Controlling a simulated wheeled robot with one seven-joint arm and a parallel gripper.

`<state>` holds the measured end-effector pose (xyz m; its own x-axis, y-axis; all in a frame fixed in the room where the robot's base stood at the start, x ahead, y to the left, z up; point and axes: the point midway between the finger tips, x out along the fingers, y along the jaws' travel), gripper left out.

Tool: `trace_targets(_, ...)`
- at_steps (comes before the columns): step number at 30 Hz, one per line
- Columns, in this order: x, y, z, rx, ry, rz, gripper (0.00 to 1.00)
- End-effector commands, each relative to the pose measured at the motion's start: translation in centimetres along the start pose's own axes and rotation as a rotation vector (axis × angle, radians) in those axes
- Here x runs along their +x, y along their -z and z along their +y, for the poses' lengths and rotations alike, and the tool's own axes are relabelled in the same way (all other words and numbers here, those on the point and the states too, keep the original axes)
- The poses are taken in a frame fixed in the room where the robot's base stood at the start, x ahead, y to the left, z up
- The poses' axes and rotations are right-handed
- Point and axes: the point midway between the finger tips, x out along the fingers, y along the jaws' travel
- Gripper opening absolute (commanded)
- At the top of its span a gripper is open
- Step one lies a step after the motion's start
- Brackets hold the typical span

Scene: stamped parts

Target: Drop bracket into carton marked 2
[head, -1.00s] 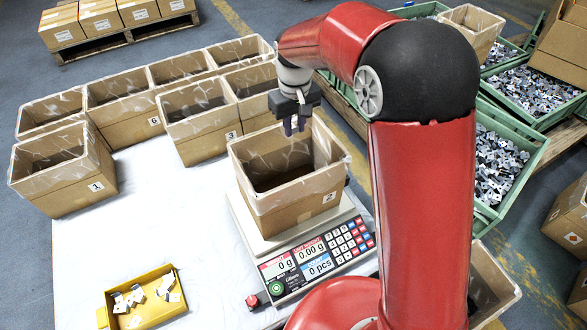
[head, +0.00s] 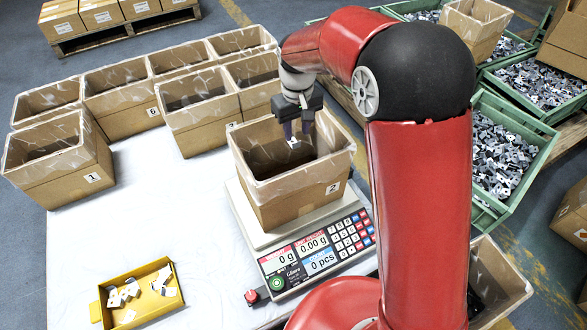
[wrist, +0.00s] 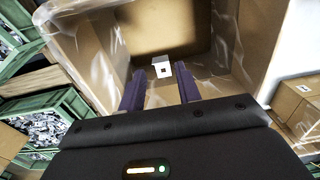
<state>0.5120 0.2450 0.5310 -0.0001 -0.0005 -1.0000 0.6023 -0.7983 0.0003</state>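The carton marked 2 (head: 295,208) stands open on the scale, lined with clear film; its inside also fills much of the wrist view (wrist: 95,60). My gripper (head: 297,133) is over the carton's opening, pointing down, with its two dark fingers spread apart. A small white-and-grey bracket (head: 293,143) shows just below the fingertips in the head view. In the wrist view the bracket (wrist: 162,67) appears beyond the fingertips, with a gap to each finger, against the carton's inside. It looks loose in the air; its exact height is hard to tell.
The scale (head: 315,252) reads 0 g and 0 pcs. A yellow tray (head: 98,312) with several brackets lies at the front left. Cartons, including one marked 1 (head: 65,180), stand at the left and back. Green bins (head: 535,155) of parts are at the right.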

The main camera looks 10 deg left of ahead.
Motion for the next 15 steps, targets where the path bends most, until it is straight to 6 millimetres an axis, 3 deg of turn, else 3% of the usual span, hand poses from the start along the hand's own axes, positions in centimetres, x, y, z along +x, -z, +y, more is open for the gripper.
trace_targets(3,0.0,0.0,0.0,0.0,0.0,0.0,0.47)
trace_targets(11,-0.1,0.0,0.0,0.0,0.0,0.0,0.47)
trace_targets(15,-1.5,0.1,0.0,0.0,0.0,0.004,0.47)
